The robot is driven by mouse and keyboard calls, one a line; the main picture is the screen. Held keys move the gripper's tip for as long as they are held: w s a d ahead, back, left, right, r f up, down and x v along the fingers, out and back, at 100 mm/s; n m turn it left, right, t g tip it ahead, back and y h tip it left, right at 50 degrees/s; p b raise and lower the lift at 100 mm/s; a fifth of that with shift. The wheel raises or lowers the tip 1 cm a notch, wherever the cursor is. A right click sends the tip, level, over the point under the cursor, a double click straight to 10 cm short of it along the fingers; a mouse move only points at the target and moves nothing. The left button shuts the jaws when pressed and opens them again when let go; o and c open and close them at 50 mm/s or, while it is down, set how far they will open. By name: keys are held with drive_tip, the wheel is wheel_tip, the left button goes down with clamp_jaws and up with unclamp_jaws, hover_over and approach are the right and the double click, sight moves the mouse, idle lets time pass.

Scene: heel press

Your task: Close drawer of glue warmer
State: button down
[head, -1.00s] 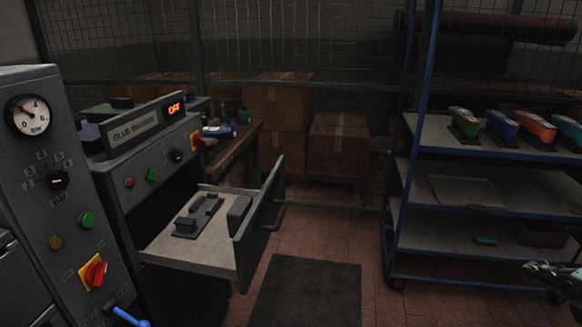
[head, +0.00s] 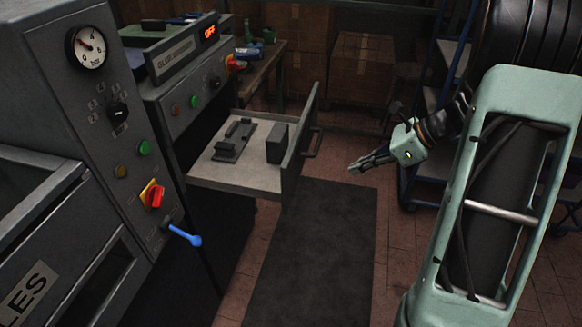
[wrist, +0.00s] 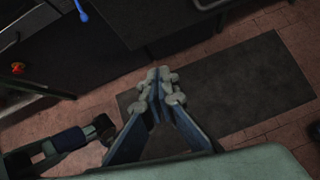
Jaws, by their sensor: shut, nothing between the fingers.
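The glue warmer (head: 188,85) stands at the left of centre in the head view, its display reading OFF. Its drawer (head: 232,178) is pulled well out to the right, with dark metal blocks lying inside. The drawer front (head: 300,145) has a bar handle (head: 313,142) on its outer face. My gripper (head: 352,168) is shut and empty, to the right of the handle and apart from it, pointing left. In the wrist view my gripper (wrist: 158,75) shows with its fingertips together above the floor mat. Part of the handle (wrist: 210,4) shows at that view's top edge.
A grey machine with a gauge (head: 88,48) and a blue-knobbed lever (head: 185,234) stands at the left front. A dark mat (head: 315,250) covers the floor below the drawer. A blue shelf rack (head: 425,185) stands behind my arm. Cardboard boxes (head: 360,75) are at the back.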

drive_tip(key=a+n+y, duration=0.1)
drive_tip(key=a+n, duration=0.1)
drive_tip(key=a, duration=0.2)
approach(292, 185)
drive_tip(key=f+x, duration=0.1)
drive_tip(key=x, duration=0.4)
drive_tip(key=shift+w+a+r+g+p, duration=0.1)
drive_tip(key=shift+a+r+g+p, duration=0.2)
drive_tip(key=shift+p, duration=0.1)
drive_tip(key=w+a+p, duration=0.1)
drive_tip(key=w+a, duration=0.2)
drive_tip(key=a, duration=0.7)
drive_tip(key=w+a+p, duration=0.1)
drive_tip(key=w+a, duration=0.2)
drive_tip(key=a, duration=0.7)
drive_tip(key=w+a+p, duration=0.1)
drive_tip(key=w+a, duration=0.2)
drive_tip(key=a, duration=0.7)
drive_tip(key=shift+w+a, duration=0.35)
drive_tip(key=shift+a+r, duration=0.2)
drive_tip(key=shift+w, duration=0.1)
